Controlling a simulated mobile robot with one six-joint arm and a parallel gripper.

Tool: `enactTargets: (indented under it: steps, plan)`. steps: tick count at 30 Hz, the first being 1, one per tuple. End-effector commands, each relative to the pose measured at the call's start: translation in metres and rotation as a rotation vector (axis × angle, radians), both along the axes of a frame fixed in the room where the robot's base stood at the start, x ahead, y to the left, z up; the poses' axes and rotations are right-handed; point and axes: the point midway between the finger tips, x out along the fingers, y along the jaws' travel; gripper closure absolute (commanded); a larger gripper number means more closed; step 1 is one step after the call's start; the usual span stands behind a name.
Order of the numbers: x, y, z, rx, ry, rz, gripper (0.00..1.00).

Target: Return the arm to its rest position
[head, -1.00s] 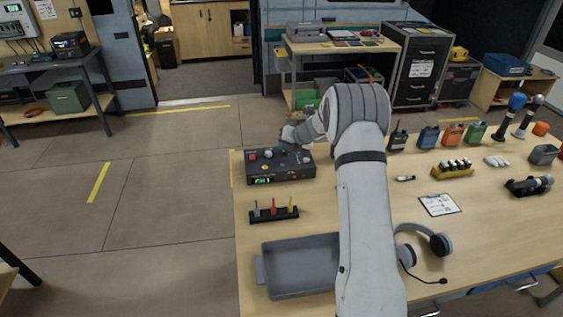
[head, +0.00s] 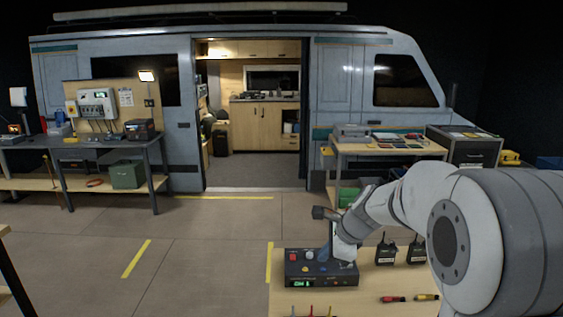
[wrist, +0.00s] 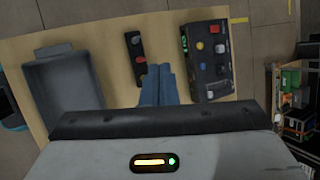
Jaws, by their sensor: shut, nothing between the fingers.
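My arm comes in from the right of the head view, large and close, its far end over the workbench (head: 380,285). My gripper (wrist: 158,74) shows in the wrist view with its blue-grey fingers together and nothing between them. In the head view the control box (head: 320,281) has a green display and coloured buttons. The arm's end hides part of it, and I cannot tell how high the gripper is above it.
A grey tray (wrist: 62,55) lies on the bench in the wrist view. Two radios (head: 386,251) stand right of the control box. Red and yellow-handled tools (head: 393,299) lie near the front. A van with an open doorway stands behind, with open floor (head: 205,230) at left.

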Motion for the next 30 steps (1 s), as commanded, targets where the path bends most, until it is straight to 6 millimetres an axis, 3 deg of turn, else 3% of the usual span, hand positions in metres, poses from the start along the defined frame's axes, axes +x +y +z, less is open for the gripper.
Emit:
enactTargets:
  steps: [1, 6, 12, 15, 21, 30]
  plan:
    - [-0.026, 0.001, 0.010, -0.072, -0.035, 0.114, 1.00]
    - [-0.105, -0.003, 0.024, -0.318, -0.128, 0.521, 1.00]
    - [-0.193, -0.018, 0.024, -0.591, -0.196, 0.997, 1.00]
    - [-0.228, -0.026, 0.020, -0.697, -0.210, 1.198, 1.00]
    - [-0.266, -0.038, 0.012, -0.817, -0.213, 1.437, 1.00]
    - [-0.271, -0.041, 0.010, -0.836, -0.211, 1.483, 1.00]
